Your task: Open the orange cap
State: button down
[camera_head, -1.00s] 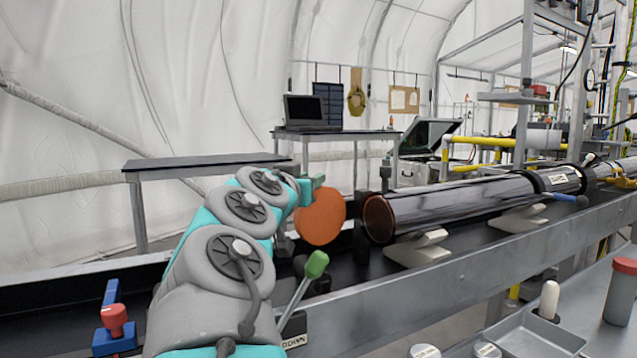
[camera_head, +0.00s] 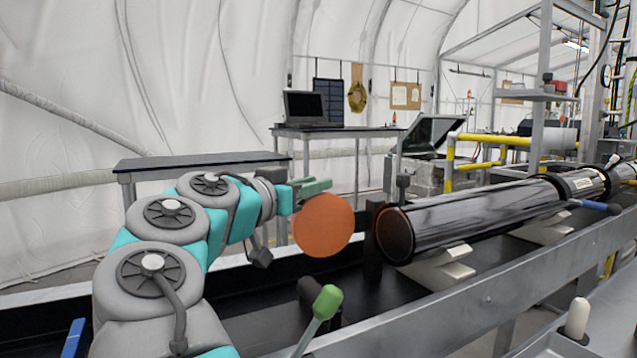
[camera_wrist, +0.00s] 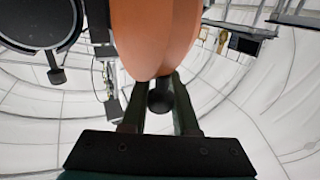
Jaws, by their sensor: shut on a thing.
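The orange cap (camera_head: 323,225) is a round disc at the end of my arm in the head view, to the left of the dark tube's open end (camera_head: 394,235) and apart from it. My gripper (camera_head: 312,187) is at the cap's upper edge. In the wrist view the cap (camera_wrist: 156,35) fills the top middle, between the two fingers of my gripper (camera_wrist: 160,82), which are shut on it. A black knob (camera_wrist: 160,98) shows between the fingers. The far side of the cap is hidden.
The long dark tube rests on pale supports (camera_head: 440,268) in a metal trough. A dark upright post (camera_head: 373,245) stands between cap and tube. A green-tipped lever (camera_head: 327,302) rises in front. A table with a laptop (camera_head: 305,108) stands behind.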

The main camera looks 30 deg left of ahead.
jog(key=shift+r, duration=0.15)
jog(key=c, duration=1)
grip_release()
jog(key=shift+o, duration=0.3)
